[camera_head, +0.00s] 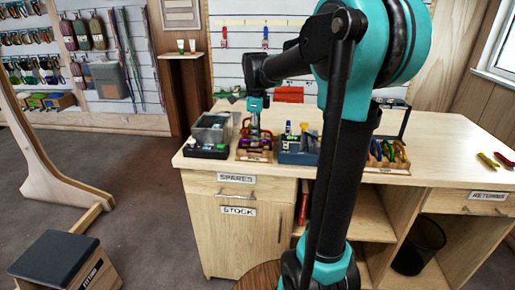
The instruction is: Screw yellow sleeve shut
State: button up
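My arm crosses the middle of the view and reaches over the wooden counter. My gripper (254,126) points down above a small wooden tray (254,156) that holds several small coloured pieces of gear, purple and red among them. The fingertips are too small to tell whether they are open, shut or touching anything. I cannot make out a yellow sleeve for sure. A yellow item (488,160) lies at the right end of the counter. Several coloured carabiners, some yellowish, stand in a wooden rack (387,169) right of my arm.
On the counter (450,150), a grey bin (211,130) stands left of the tray and a blue-grey box (297,156) with small bottles stands right of it. A red item (503,159) lies beside the yellow one. The counter's right part is mostly clear. A step box (68,262) stands on the floor.

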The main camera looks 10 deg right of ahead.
jog(key=shift+s+a, duration=0.2)
jog(key=shift+s, duration=0.45)
jog(key=shift+f, duration=0.25)
jog(key=shift+f, duration=1.2)
jog(key=shift+w, duration=0.1)
jog(key=shift+w+d, duration=0.25)
jog(key=shift+w, duration=0.35)
jog(key=shift+r, duration=1.45)
